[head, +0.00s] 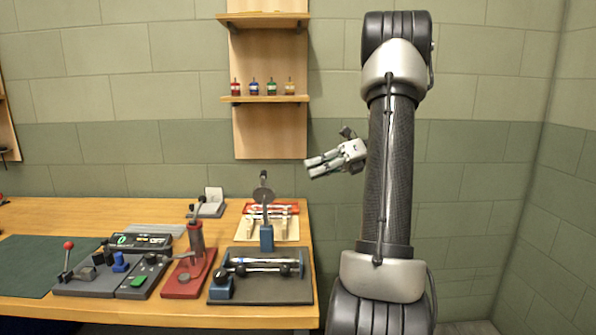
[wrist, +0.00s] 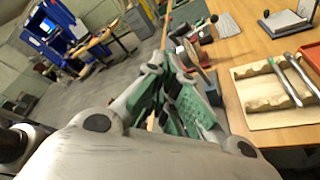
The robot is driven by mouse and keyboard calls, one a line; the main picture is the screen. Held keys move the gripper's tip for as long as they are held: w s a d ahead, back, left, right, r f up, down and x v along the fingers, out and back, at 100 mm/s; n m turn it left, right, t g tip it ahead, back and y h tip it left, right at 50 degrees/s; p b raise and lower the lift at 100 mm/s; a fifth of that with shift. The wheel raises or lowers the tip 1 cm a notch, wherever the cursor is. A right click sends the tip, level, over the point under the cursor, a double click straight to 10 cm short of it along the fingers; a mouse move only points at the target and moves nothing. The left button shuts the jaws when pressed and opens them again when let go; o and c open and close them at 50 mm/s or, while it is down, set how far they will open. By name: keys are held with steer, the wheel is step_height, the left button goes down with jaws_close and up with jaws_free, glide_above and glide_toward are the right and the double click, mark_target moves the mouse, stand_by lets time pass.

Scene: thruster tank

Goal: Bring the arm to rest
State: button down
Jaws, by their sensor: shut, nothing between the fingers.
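My gripper (head: 318,165) shows in the head view at the middle, in the air to the right of the wooden shelf panel and above the bench's right end. It points left and is shut and empty. My arm (head: 390,170) stands upright on the right, partly in front of the wrist. In the wrist view my gripper (wrist: 185,105) shows its green-padded fingers together, with the bench beyond them to the right. No object is between the fingers.
The wooden bench (head: 215,312) holds a red press (head: 190,265), a dark tray (head: 262,289) and a light rack (head: 245,232). A shelf (head: 265,98) with several small bottles hangs on the wall. The space right of my arm is clear up to the wall.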

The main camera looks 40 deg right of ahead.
steer(key=s+a+f+n+g+h, duration=0.1)
steer(key=s+f+n+g+h, duration=0.3)
steer(key=s+f+n+h, duration=0.7)
steer(key=s+a+r+n+t+h, duration=0.1)
steer(key=s+a+r+n, duration=0.2)
steer(key=a+n, duration=0.3)
steer(key=s+a+r+n+t+h, duration=0.2)
steer(key=s+a+r+n, duration=0.2)
steer(key=n, duration=1)
steer(key=shift+a+r, duration=0.75)
steer(key=shift+a, duration=0.15)
